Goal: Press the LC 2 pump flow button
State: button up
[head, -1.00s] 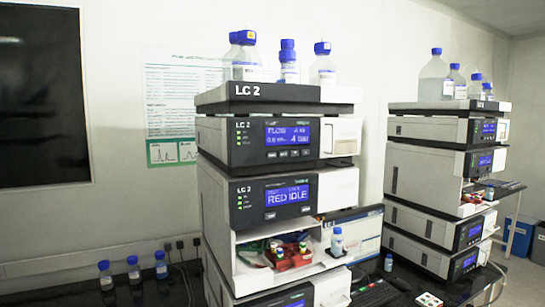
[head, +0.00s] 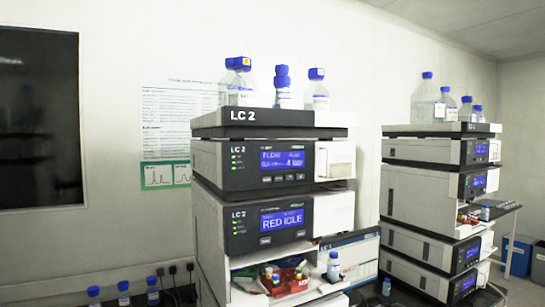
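The LC 2 stack (head: 268,210) stands in the middle of the head view, with an "LC 2" label on its top tray (head: 255,118). Its upper module is the pump (head: 222,170), whose lit blue screen (head: 283,159) reads "FLOW" and a pressure value in bar. A row of small dark buttons (head: 285,178) sits just under that screen; their labels are too small to read. The module below has a blue screen (head: 282,220) that reads like "RED IDLE". My gripper is not in view.
A second stack (head: 425,200) stands to the right. Blue-capped bottles (head: 282,88) stand on top of both stacks. An open sampler bay with a red vial rack (head: 284,285) and a small bottle (head: 333,266) lies below. A laptop (head: 352,255) sits behind on the dark bench.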

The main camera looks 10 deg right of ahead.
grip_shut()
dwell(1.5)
